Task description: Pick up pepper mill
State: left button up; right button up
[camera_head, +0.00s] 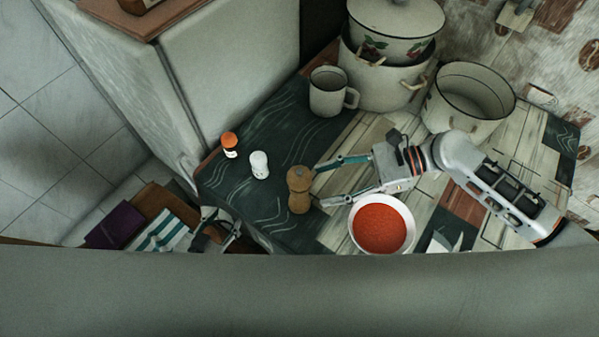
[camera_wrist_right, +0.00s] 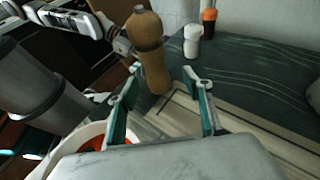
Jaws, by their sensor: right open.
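The brown wooden pepper mill (camera_head: 299,190) stands upright on the table, left of the red-filled bowl. My right gripper (camera_head: 321,185) is open and empty, reaching in from the right with its fingertips close to the mill. In the right wrist view the mill (camera_wrist_right: 153,62) rises just ahead of the open fingers (camera_wrist_right: 160,80), nearer the left finger; whether they touch is unclear. My left gripper (camera_head: 212,234) is low at the table's left front edge, partly hidden, and its jaws are too unclear to read.
A white shaker (camera_head: 259,165) and an orange-capped shaker (camera_head: 229,144) stand left of the mill. The bowl of red food (camera_head: 381,227) sits close beside my right gripper. A mug (camera_head: 328,92), stacked pots (camera_head: 386,75) and an open pot (camera_head: 468,100) stand behind.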

aim_at(299, 195)
jog(key=x, duration=0.5)
jog(key=s+x, duration=0.1)
jog(key=x, duration=0.1)
jog(key=shift+a+f, duration=0.2)
jog(key=shift+a, duration=0.05)
jog(key=c, duration=1.4)
